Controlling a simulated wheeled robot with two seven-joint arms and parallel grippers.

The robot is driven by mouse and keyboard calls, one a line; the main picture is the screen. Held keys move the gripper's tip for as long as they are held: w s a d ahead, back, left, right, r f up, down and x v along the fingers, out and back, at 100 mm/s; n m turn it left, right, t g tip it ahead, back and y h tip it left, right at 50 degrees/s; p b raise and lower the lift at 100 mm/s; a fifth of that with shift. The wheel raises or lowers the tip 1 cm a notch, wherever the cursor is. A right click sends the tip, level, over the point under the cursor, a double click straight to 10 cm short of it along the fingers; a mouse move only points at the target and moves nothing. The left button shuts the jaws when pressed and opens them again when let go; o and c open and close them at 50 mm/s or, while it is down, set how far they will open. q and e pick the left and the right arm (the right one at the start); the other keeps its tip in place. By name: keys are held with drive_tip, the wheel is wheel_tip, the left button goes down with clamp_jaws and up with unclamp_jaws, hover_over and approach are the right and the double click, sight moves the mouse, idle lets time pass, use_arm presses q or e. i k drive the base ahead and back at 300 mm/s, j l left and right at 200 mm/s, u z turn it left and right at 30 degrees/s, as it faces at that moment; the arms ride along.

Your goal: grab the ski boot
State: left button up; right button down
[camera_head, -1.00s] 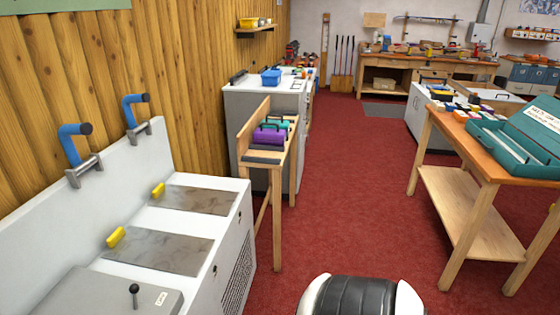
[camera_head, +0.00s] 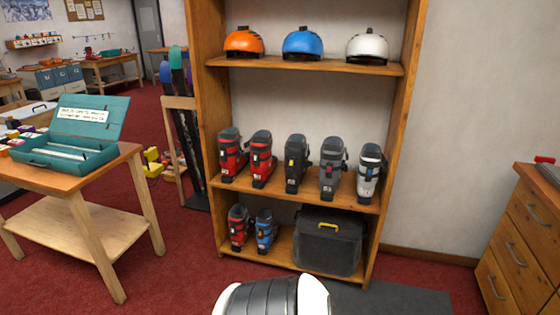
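Several ski boots stand upright on a wooden shelf unit ahead. On the bottom shelf are a smaller red boot (camera_head: 239,228) and a blue boot (camera_head: 265,232). Which boot is the task's one cannot be told. Neither of my grippers shows in the head view.
Orange, blue and white helmets (camera_head: 303,44) sit on the top shelf (camera_head: 330,66). A black case (camera_head: 327,243) fills the bottom shelf's right side. A table (camera_head: 85,180) with a teal toolbox (camera_head: 72,150) stands left; a wooden drawer cabinet (camera_head: 522,235) stands right. Red carpet (camera_head: 180,275) lies between.

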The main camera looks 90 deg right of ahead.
sight(264, 163)
drive_tip(key=z, duration=2.65)
drive_tip(key=i+u, duration=0.15)
drive_tip(key=i, duration=0.4)
drive_tip(key=i+l+u, duration=0.2)
drive_tip(key=i, duration=0.3)
drive_tip(key=i+l+u, duration=0.15)
drive_tip(key=i, duration=0.35)
